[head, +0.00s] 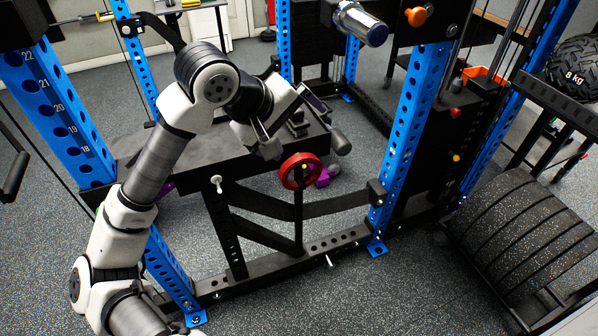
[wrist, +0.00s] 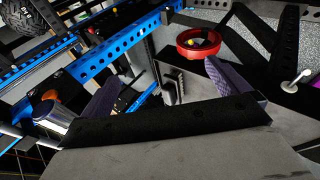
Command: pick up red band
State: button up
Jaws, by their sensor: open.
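The red band (head: 284,175) is a ring around the top of a black upright post on the low rack frame, in the middle of the head view. It also shows in the wrist view (wrist: 188,52), near the top, with a small yellow spot inside it. My gripper (head: 284,128) is above and slightly left of the band in the head view. In the wrist view its two fingers (wrist: 164,82) are spread wide with nothing between them. The band lies beyond the fingertips, nearer the right finger, and appears apart from them.
A black bench-like platform (head: 196,150) lies under my arm. Blue perforated uprights (head: 405,130) stand on both sides. Black straps (head: 335,207) run from the post to the right upright. A purple object (head: 323,179) is just behind the band. Speckled floor is clear in front.

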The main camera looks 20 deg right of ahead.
aim_at(294, 163)
jog(key=w+f+y, duration=0.1)
jog(key=f, duration=0.2)
jog(key=w+f+y, duration=0.1)
jog(key=w+f, duration=0.1)
jog(key=f, duration=0.2)
jog(key=w+f+y+p, duration=0.1)
jog(key=f, duration=0.3)
jog(key=shift+w+d+m+t, duration=0.3)
jog(key=shift+w+m, duration=0.1)
jog(key=shift+p+x, duration=1.15)
jog(key=shift+x, duration=1.8)
jog(key=shift+w+a, duration=0.1)
jog(key=shift+w, duration=0.05)
jog(key=shift+c, duration=0.4)
jog(key=c, duration=0.6)
jog(key=shift+r, duration=0.15)
